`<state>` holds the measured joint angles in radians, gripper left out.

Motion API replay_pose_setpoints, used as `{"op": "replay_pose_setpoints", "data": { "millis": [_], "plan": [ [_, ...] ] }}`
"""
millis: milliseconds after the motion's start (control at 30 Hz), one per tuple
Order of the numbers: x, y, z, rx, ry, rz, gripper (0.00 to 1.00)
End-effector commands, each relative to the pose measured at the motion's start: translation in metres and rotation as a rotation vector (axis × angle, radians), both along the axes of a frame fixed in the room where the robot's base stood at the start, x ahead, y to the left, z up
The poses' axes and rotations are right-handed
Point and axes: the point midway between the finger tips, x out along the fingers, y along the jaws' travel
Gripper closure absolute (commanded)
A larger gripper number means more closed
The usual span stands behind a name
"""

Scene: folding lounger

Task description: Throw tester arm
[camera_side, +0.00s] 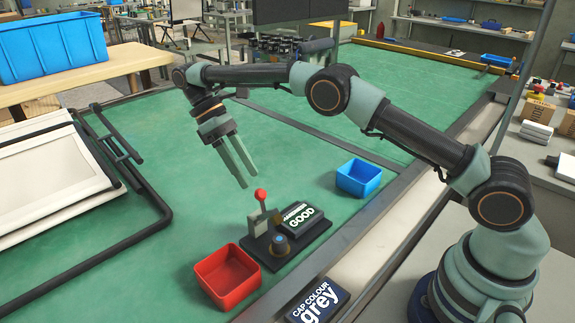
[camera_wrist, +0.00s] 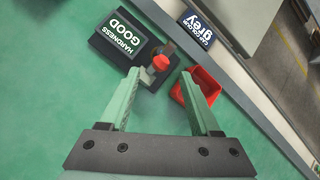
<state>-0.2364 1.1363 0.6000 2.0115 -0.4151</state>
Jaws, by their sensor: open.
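The tester (camera_side: 287,232) is a dark base on the green table. Its display reads "HARDNESS GOOD" in the wrist view (camera_wrist: 125,38). The tester arm is a lever with a red knob (camera_side: 261,195), standing up beside a grey block at the tester's left; the knob also shows in the wrist view (camera_wrist: 160,62). My gripper (camera_side: 246,172) is open and empty, above and slightly left of the red knob. In the wrist view the knob appears between and beyond the fingertips (camera_wrist: 160,76). No contact with the lever shows.
A red bin (camera_side: 227,276) stands just left of the tester and a blue bin (camera_side: 359,178) to its right. A sign (camera_side: 318,301) reads "CAP COLOUR grey" at the table's edge. The folding lounger (camera_side: 55,180) lies at the left. Green table behind the tester is clear.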

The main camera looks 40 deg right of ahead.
Motion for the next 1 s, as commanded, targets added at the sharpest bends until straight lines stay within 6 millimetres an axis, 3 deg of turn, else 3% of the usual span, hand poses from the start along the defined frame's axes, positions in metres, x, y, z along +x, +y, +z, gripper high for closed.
{"op": "replay_pose_setpoints", "data": {
  "millis": [567, 600, 767, 1000],
  "plan": [
    [0.004, 0.001, 0.009, -0.001, 0.001, 0.0, 0.37],
    [0.005, 0.001, 0.009, -0.001, 0.001, 0.0, 0.4],
    [0.005, 0.001, 0.012, 0.034, -0.005, 0.047, 1.0],
    [0.004, 0.001, 0.03, 0.278, -0.041, 0.423, 1.0]
  ]
}}
